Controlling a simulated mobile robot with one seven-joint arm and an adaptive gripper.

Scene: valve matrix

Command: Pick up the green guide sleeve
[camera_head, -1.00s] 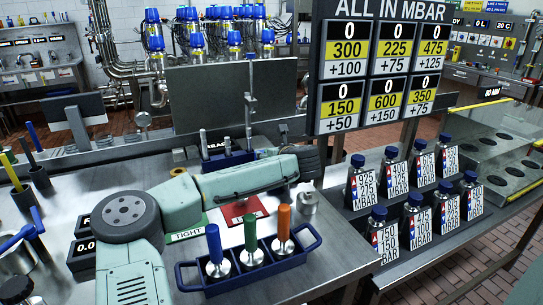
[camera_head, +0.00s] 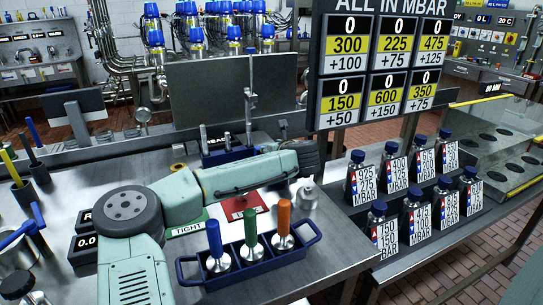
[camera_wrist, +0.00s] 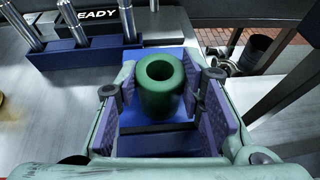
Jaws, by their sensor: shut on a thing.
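The green guide sleeve (camera_wrist: 160,84) is a short, thick hollow cylinder, seen from above in the wrist view. It sits upright between the purple pads of my gripper (camera_wrist: 162,112), which is shut on it. A blue surface (camera_wrist: 190,56) shows just behind and below the sleeve; I cannot tell whether they touch. In the head view my arm reaches across the bench, and the sleeve and my fingers are hidden behind it.
A blue rack (camera_wrist: 85,58) with steel rods and a READY label stands close by. In the head view a blue tray (camera_head: 252,268) holds blue, green and orange handled tools. Several labelled bottles (camera_head: 388,237) stand at right. A pressure board (camera_head: 380,65) rises behind.

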